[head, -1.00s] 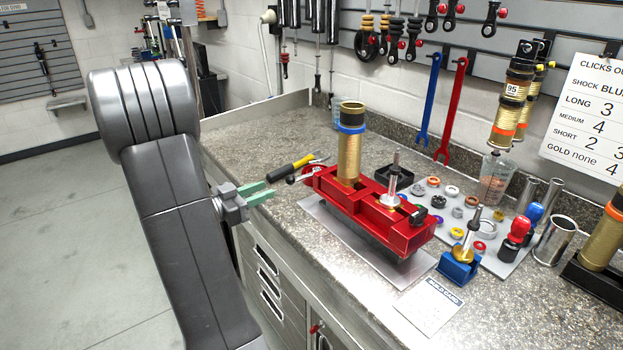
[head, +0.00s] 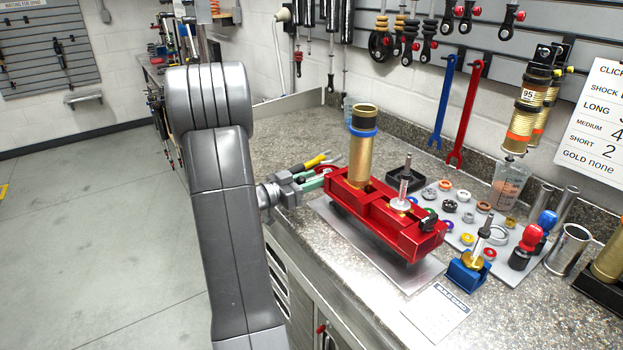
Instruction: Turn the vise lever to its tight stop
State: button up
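The red vise (head: 417,243) stands on a grey plate on the bench and holds an upright gold cylinder (head: 360,160) with a blue ring. A second gold part with a silver shaft (head: 403,190) stands upright in it. My gripper (head: 318,180), with green fingertips, is at the vise's left end, where the lever is. The lever is mostly hidden by the gripper, so its angle is unclear. I cannot tell whether the fingers touch it or how far apart they are.
A blue stand (head: 467,275) and a paper card (head: 436,311) are at the front right. A grey mat (head: 520,268) with several coloured rings lies right of the vise. Open floor is at left.

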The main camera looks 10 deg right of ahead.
jog(key=shift+w+d, duration=0.1)
jog(key=shift+d, duration=0.1)
grip_shut()
jog(key=shift+w+r+m+g+p, duration=0.15)
jog(key=shift+w+m+g+p, duration=0.15)
jog(key=shift+m+g+p, duration=0.35)
jog(key=shift+w+a+m+g+h+p, duration=0.2)
jog(key=shift+m+g, duration=0.25)
jog(key=shift+g, duration=0.4)
jog(key=shift+w+d+m+g+h+p, duration=0.1)
jog(key=shift+w+m+g+h, duration=0.2)
jog(key=shift+g, duration=0.5)
jog(key=shift+s, duration=0.15)
grip_release()
jog(key=shift+a, duration=0.15)
